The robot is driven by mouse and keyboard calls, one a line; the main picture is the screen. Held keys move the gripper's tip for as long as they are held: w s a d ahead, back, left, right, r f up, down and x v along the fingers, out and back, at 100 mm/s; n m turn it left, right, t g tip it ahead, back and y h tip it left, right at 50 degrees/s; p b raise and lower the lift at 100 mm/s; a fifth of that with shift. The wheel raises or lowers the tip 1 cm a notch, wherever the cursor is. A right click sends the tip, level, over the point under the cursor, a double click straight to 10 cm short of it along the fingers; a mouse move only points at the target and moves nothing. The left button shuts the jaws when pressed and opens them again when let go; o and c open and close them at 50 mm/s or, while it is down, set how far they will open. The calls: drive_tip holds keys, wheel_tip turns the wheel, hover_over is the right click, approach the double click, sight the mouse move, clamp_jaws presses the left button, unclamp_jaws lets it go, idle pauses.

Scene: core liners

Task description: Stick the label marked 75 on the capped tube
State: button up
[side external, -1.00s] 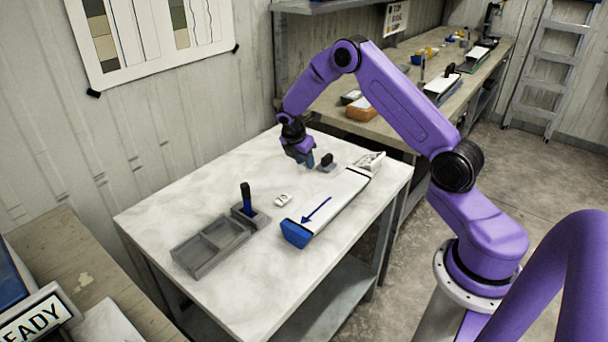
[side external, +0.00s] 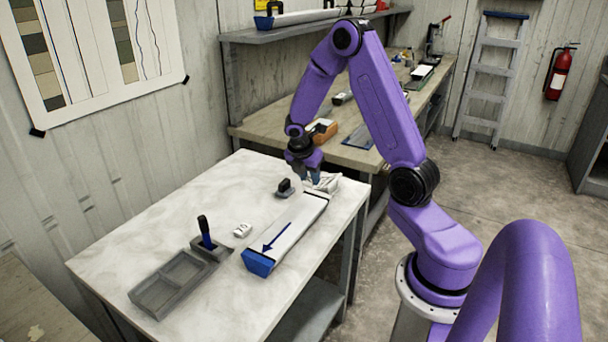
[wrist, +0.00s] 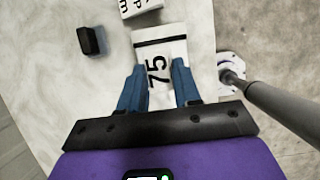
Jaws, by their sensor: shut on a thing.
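The capped tube (side external: 290,228) is a long white half-round piece with a blue end cap (side external: 258,263) and a blue arrow. It lies along the table's right side. My gripper (side external: 315,180) is low at its far end, by the white labels (side external: 328,185). In the wrist view, the label marked 75 (wrist: 158,72) is white with a black band. It lies between the blue fingers of my gripper (wrist: 160,85), which are shut on it. Its lower part is hidden by my gripper. I cannot tell whether it is clear of what lies beneath.
A black-handled block (side external: 285,187) stands left of my gripper. Another white lettered piece (wrist: 138,6) lies above the label in the wrist view. The table's back left is clear.

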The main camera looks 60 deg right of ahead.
hover_over(311, 201)
drive_tip(key=a, duration=0.2)
drive_tip(key=shift+d+f, duration=0.15)
drive_tip(key=shift+f, duration=0.95)
drive_tip(key=shift+d+f, duration=0.1)
drive_tip(key=shift+f, duration=1)
drive_tip(key=shift+f, duration=1.2)
drive_tip(key=o, duration=1.5)
drive_tip(key=shift+r, duration=0.1)
drive_tip(key=shift+r, duration=3.4)
drive_tip(key=shift+a, duration=0.1)
